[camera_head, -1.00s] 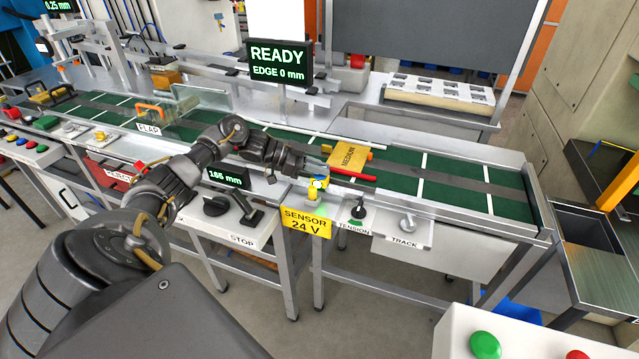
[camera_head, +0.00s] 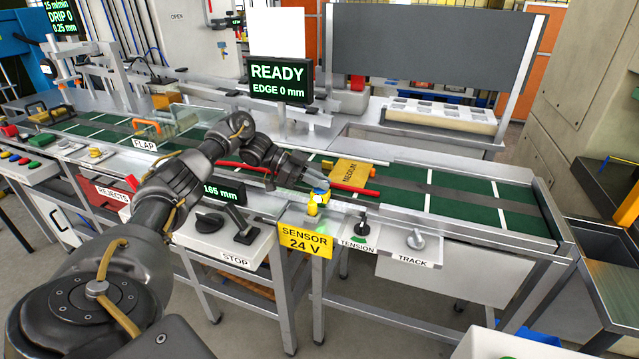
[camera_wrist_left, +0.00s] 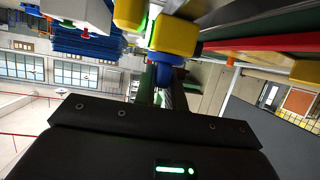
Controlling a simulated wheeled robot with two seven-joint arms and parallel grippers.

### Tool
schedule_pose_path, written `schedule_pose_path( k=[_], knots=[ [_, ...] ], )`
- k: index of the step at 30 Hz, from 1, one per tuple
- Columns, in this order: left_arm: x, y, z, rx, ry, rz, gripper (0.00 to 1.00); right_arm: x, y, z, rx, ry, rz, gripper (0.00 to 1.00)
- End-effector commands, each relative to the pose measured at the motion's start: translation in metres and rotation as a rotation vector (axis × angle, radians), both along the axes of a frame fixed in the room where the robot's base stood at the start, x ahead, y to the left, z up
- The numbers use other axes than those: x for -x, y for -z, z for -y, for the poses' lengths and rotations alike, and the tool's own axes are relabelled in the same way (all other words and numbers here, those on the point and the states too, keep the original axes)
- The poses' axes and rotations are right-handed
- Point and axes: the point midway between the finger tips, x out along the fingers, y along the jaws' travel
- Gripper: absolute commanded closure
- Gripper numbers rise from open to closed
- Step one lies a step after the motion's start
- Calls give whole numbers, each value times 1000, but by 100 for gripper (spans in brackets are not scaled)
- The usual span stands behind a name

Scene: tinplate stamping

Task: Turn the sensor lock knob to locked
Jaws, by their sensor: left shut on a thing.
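The sensor (camera_head: 313,208) is a small yellow body above the yellow SENSOR 24 V sign (camera_head: 305,240), at the conveyor's near edge. A blue part, which I take as the lock knob (camera_wrist_left: 166,74), sits against the yellow sensor block (camera_wrist_left: 174,36) in the left wrist view. My left gripper (camera_head: 318,188) reaches the sensor from the left and is shut on this blue knob, with its fingers (camera_wrist_left: 163,92) around it. The fingers hide part of the knob, and I cannot read its lock position. My right gripper is not in view.
A red bar (camera_head: 354,189) lies just right of the sensor, and an orange MEDIUM block (camera_head: 350,173) stands behind it. TENSION (camera_head: 361,229) and TRACK (camera_head: 415,239) knobs are to the right. The STOP lever (camera_head: 240,226) and 165 mm display (camera_head: 223,191) are close left.

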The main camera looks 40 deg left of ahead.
Motion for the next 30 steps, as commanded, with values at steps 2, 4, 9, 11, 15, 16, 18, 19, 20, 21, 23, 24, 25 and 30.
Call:
schedule_pose_path(
  k=[2,4,9,11,15,16,18,19,20,21,23,24,25,30],
  knots=[
    [0,0,1,0,2,-1,100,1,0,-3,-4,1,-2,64],
    [0,0,1,0,2,-1,100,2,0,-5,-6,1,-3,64],
    [0,1,1,0,2,-1,72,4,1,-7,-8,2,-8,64],
    [0,0,1,0,1,0,66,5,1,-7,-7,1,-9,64],
    [0,0,1,0,1,0,66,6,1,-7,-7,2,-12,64],
    [0,0,1,0,1,0,66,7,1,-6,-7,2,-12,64],
    [0,0,0,0,0,0,66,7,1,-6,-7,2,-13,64],
    [0,0,0,0,0,0,66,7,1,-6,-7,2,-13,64],
    [0,0,-1,0,0,0,66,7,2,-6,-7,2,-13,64],
    [1,-1,-3,-1,-1,0,66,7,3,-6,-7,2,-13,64],
    [3,-3,-8,-2,-3,0,66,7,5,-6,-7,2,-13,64],
    [5,-4,-13,-1,-3,1,66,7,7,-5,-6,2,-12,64],
    [7,-6,-17,-1,-3,1,66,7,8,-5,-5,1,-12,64],
    [17,-17,-37,-3,-1,1,66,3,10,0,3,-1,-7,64]
  ],
)
